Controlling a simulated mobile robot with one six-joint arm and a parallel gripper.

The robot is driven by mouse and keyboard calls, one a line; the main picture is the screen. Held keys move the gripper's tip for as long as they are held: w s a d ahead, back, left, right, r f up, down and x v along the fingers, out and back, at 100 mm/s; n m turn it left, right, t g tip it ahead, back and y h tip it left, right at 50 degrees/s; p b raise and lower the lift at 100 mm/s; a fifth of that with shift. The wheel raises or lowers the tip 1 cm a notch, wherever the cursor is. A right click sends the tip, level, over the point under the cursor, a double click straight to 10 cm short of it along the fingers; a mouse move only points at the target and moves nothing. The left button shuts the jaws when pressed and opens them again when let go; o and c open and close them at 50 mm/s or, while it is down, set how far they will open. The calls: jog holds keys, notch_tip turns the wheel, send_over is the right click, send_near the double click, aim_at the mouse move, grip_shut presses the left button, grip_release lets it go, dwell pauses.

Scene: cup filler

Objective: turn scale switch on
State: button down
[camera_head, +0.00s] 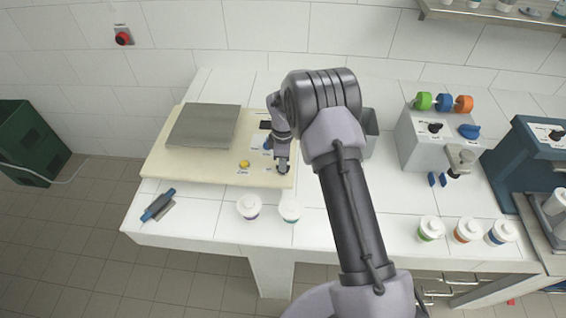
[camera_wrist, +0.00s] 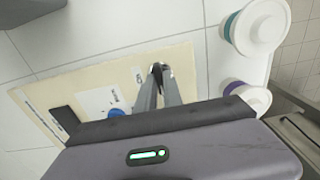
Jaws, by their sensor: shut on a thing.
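The scale is a wide cream slab (camera_head: 170,160) on the white counter, with a grey weighing plate (camera_head: 203,127) at its left. A yellow button (camera_head: 244,163), a dark display (camera_head: 265,125) and a blue knob (camera_head: 268,143) sit on its right part; the knob also shows in the wrist view (camera_wrist: 116,112). My gripper (camera_head: 283,168) points down at the slab's front right corner. In the wrist view its fingers (camera_wrist: 160,82) are closed on the small metallic scale switch (camera_wrist: 159,68), beside a printed label. The fingers partly hide the switch, so its position cannot be told.
Two lidded white cups, one purple-banded (camera_head: 249,207) and one teal-banded (camera_head: 289,210), stand just in front of the scale. A blue-handled tool (camera_head: 158,204) lies at the front left. A grey dispenser (camera_head: 420,140) and several cups stand to the right. My arm hides part of the counter.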

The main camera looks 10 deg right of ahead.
jog(key=shift+m, duration=0.4)
jog(key=m+b, duration=0.2)
jog(key=m, duration=0.1)
jog(key=shift+f+m, duration=0.1)
jog(key=shift+m, duration=0.3)
jog(key=m+b, duration=0.1)
jog(key=m, duration=0.3)
jog(key=shift+m+b, duration=0.3)
jog(key=m+b, duration=0.1)
jog(key=m, duration=0.3)
jog(key=shift+m+b, duration=0.75)
jog(key=shift+m, duration=1.75)
jog(key=c, duration=1.5)
grip_release()
